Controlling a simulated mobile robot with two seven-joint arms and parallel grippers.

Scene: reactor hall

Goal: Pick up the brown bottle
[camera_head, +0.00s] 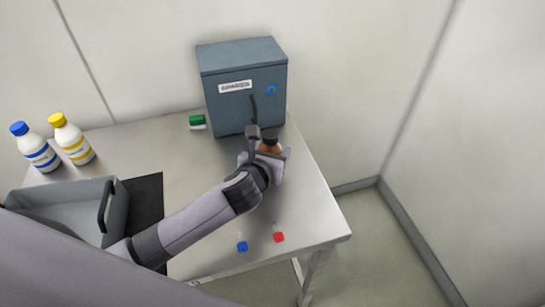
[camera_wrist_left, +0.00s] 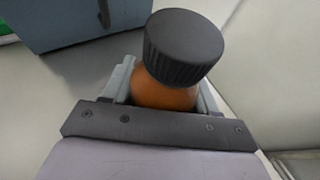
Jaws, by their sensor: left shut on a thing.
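The brown bottle (camera_head: 270,147) has a black cap and stands near the right side of the metal table, in front of the grey-blue cabinet. In the left wrist view the bottle (camera_wrist_left: 165,95) sits between the jaws, its ribbed black cap rising above them. My left gripper (camera_head: 272,155) is shut on the bottle; in the wrist view the gripper (camera_wrist_left: 168,98) has a jaw on each side of it. The bottle's lower part is hidden by the gripper, so I cannot tell whether it touches the table. My right gripper is not in view.
The cabinet (camera_head: 225,95) stands at the table's back. A white bottle with a blue cap (camera_head: 40,152) and one with a yellow cap (camera_head: 75,145) stand left, behind a grey tray (camera_head: 118,210). Small blue (camera_head: 242,246) and red (camera_head: 278,237) capped items lie near the front edge. A green-and-white item (camera_head: 197,122) lies left of the cabinet.

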